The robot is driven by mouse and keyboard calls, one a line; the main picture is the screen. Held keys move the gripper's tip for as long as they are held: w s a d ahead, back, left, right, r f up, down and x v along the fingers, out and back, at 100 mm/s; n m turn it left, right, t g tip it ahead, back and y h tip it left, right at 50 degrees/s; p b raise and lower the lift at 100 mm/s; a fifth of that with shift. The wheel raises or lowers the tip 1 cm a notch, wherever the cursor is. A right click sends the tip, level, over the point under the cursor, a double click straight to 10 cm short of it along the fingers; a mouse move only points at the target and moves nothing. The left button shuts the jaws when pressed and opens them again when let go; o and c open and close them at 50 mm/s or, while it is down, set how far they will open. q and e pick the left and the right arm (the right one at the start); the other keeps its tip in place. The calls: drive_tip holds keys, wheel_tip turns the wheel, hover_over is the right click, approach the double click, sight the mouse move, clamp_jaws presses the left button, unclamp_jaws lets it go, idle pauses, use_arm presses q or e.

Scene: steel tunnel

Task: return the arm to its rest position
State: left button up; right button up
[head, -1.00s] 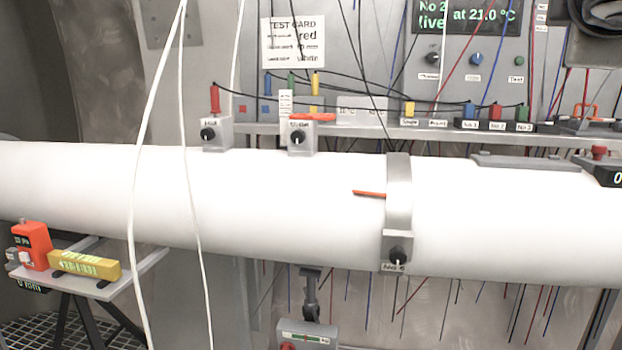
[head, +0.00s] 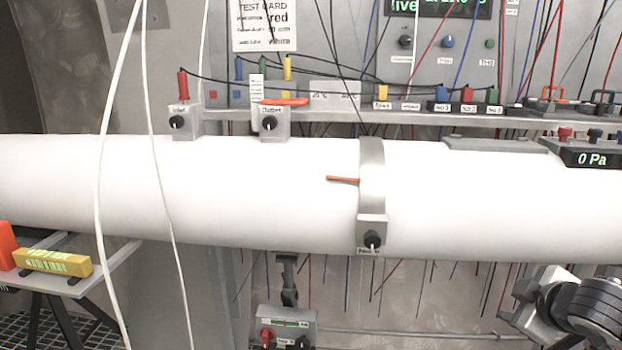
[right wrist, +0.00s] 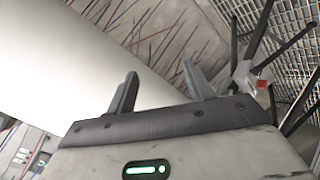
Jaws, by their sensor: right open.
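My right arm and gripper (head: 535,305) show at the lower right of the head view, below the thick white pipe (head: 250,195) and partly cut off by the frame. In the right wrist view the two fingers of my right gripper (right wrist: 158,85) stand apart with nothing between them. The white pipe (right wrist: 70,55) runs behind and to the left of the fingers there. I cannot tell the distance between fingers and pipe. My left gripper is not in view.
A grey clamp (head: 371,190) rings the pipe. A shelf (head: 330,117) with coloured plugs runs above it. Two white cables (head: 106,180) hang in front at left. A small table (head: 110,270) holds a yellow block (head: 52,262). A grey box (head: 287,325) hangs below the pipe.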

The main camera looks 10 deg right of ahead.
drive_tip(key=s+a+f+m+y, duration=0.1)
drive_tip(key=s+a+f, duration=0.25)
drive_tip(key=f, duration=0.25)
drive_tip(key=s+a+f+y, duration=0.2)
drive_tip(key=a+f, duration=0.2)
drive_tip(key=f, duration=0.1)
drive_tip(key=s+a+f+m+y, duration=0.2)
drive_tip(key=s+a+f, duration=0.1)
drive_tip(key=a, duration=0.9)
drive_tip(key=s+a+f+m+t+y, duration=0.1)
drive_tip(key=s+a, duration=0.5)
drive_tip(key=a, duration=0.6)
wheel_tip(320, 180, down, 2)
drive_tip(key=shift+f+m+y+p, duration=0.25)
drive_tip(key=shift+m+y+p, duration=0.15)
drive_tip(key=shift+m, duration=0.3)
